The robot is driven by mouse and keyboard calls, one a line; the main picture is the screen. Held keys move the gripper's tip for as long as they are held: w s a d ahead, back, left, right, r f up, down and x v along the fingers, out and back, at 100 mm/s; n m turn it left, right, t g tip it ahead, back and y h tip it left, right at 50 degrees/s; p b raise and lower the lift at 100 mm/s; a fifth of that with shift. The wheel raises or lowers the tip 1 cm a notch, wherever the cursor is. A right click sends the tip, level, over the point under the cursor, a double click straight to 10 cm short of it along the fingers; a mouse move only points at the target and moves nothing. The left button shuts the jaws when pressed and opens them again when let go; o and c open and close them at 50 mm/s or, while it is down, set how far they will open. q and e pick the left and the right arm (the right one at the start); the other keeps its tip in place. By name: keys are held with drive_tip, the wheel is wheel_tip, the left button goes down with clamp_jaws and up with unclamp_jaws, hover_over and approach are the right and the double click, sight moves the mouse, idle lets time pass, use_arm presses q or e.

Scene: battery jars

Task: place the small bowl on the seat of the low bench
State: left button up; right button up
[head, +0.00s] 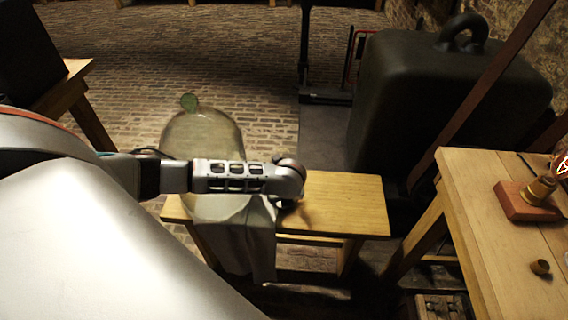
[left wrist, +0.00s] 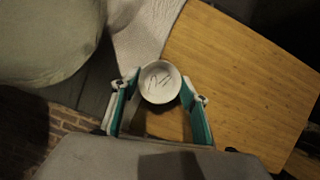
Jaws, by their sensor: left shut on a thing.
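The small bowl (left wrist: 160,80) is round and whitish with dark marks inside, and it shows in the left wrist view between the two fingers. My left gripper (left wrist: 160,92) is shut on it. The low bench's wooden seat (head: 348,204) is at the centre of the head view, and it also shows in the left wrist view (left wrist: 245,75). My gripper and the bowl are over the seat, near the draped cloth. I cannot tell whether the bowl touches the seat. In the head view my wrist hides the bowl. My right gripper is not in view.
A pale cloth (head: 236,238) hangs over the bench's left part, beside a large glass jar (head: 203,132). A big dark weight-shaped block (head: 440,105) stands behind. A wooden table (head: 475,195) with brass pieces is at right. The seat's right part is clear.

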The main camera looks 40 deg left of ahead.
use_arm(q)
drive_tip(key=shift+f, duration=0.25)
drive_tip(key=o, duration=1.1)
